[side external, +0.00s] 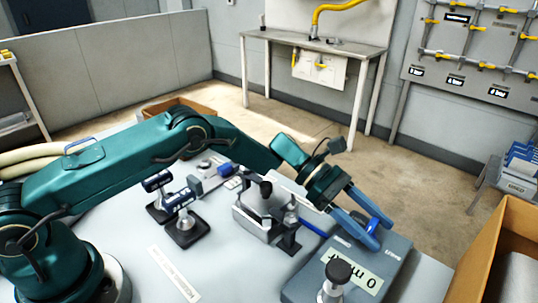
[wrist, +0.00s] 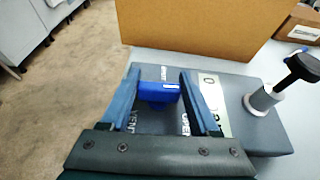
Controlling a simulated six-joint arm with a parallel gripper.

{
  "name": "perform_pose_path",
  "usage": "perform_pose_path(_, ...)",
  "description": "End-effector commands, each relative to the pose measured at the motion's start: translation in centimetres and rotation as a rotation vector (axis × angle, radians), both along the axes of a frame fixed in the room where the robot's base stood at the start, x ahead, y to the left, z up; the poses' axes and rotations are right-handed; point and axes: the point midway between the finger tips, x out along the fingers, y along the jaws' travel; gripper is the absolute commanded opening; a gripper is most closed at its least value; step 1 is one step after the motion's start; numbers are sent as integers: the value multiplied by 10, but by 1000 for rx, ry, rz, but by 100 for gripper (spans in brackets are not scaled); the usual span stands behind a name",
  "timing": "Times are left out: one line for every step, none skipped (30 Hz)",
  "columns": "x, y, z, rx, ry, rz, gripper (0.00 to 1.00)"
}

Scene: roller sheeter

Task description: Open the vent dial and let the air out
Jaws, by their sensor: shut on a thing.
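The blue vent dial (wrist: 158,91) sits on top of a grey box (wrist: 262,128), beside printed VENT and OPEN lettering. In the wrist view the dial lies crosswise between the two blue fingers of my gripper (wrist: 164,92), which is shut on it. In the side external view my gripper (side external: 376,236) reaches down to the far part of the grey box (side external: 305,285), and the dial (side external: 374,222) shows only partly between the fingers. A pale display on the box (side external: 355,274) reads 0 with mbar partly covered.
Clamp-like fixtures (side external: 265,215) and two dark-handled stands (side external: 180,205) are on the table to the left. A cardboard box (side external: 500,250) stands at the right, close behind the grey box in the wrist view.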

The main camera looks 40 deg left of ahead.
Motion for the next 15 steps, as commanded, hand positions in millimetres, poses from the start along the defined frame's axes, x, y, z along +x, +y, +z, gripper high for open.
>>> perform_pose_path(2, -1, 4, -8, -9, -11, 7)
perform_pose_path(2, -1, 4, -8, -8, -19, 7)
perform_pose_path(1, -1, 3, -6, -9, -29, 7)
perform_pose_path(1, -1, 3, -4, -8, -34, 7)
perform_pose_path(1, -1, 3, -3, -8, -40, 7)
perform_pose_path(1, -1, 3, -2, -7, -47, 7)
perform_pose_path(1, 0, 3, 0, -8, -51, 7)
perform_pose_path(0, 0, 3, 0, -6, -53, 7)
perform_pose_path(0, 0, 3, 1, -7, -56, 7)
perform_pose_path(0, 0, 3, 2, -6, -56, 7)
perform_pose_path(0, 0, 3, 2, -7, -57, 7)
perform_pose_path(0, 1, 3, 2, -7, -58, 7)
perform_pose_path(0, 1, 3, 2, -7, -58, 7)
perform_pose_path(0, 1, 3, 2, -7, -58, 7)
perform_pose_path(0, 1, 3, 2, -7, -58, 7)
